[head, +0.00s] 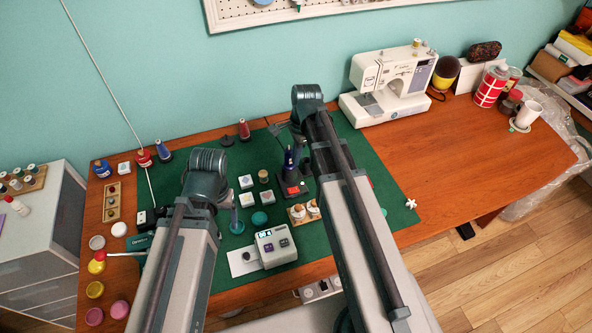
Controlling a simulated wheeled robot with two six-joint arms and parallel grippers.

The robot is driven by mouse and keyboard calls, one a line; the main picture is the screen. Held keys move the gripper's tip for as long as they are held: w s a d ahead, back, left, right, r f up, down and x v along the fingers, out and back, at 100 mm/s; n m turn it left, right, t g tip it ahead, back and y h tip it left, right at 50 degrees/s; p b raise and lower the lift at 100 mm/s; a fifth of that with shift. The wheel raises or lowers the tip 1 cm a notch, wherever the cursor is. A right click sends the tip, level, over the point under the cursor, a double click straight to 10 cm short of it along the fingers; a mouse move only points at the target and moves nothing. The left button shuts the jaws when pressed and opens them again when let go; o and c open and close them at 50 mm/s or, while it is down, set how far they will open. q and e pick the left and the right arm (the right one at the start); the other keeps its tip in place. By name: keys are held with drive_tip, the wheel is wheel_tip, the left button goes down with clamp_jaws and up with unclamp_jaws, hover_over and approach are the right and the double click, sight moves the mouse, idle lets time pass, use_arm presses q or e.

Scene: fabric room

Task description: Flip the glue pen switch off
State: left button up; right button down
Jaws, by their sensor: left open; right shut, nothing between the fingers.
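The glue pen (289,160), dark blue, stands upright in a dark holder (296,192) on the green mat. A small red part, perhaps its switch, shows on the holder; its position is too small to read. My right gripper (281,128) is shut and empty, above and behind the pen, apart from it as far as I can tell. My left gripper (225,194) is open and empty, to the left of the pen over the mat. Its fingers are mostly hidden by its own wrist.
A grey box with a display (275,247) stands in front of the holder. A sewing machine (392,82) stands at the back right.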

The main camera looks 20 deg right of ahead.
sight(291, 191)
use_arm(q)
drive_tip(key=shift+f, duration=0.15)
use_arm(e)
drive_tip(key=shift+f, duration=0.15)
use_arm(q)
wheel_tip(291, 191, down, 14)
drive_tip(key=b, duration=1.4)
use_arm(e)
drive_tip(key=f, duration=0.4)
drive_tip(key=a+f, duration=0.1)
drive_tip(key=f, duration=0.8)
drive_tip(key=shift+a+f, duration=0.3)
drive_tip(key=shift+f, duration=0.05)
use_arm(q)
drive_tip(key=shift+r, duration=0.2)
drive_tip(key=shift+f, duration=0.2)
use_arm(e)
drive_tip(key=shift+f, duration=0.15)
drive_tip(key=shift+a, duration=0.1)
use_arm(q)
drive_tip(key=shift+r, duration=0.15)
use_arm(e)
drive_tip(key=shift+d, duration=0.85)
use_arm(q)
drive_tip(key=shift+r, duration=0.1)
use_arm(e)
drive_tip(key=shift+r, duration=0.3)
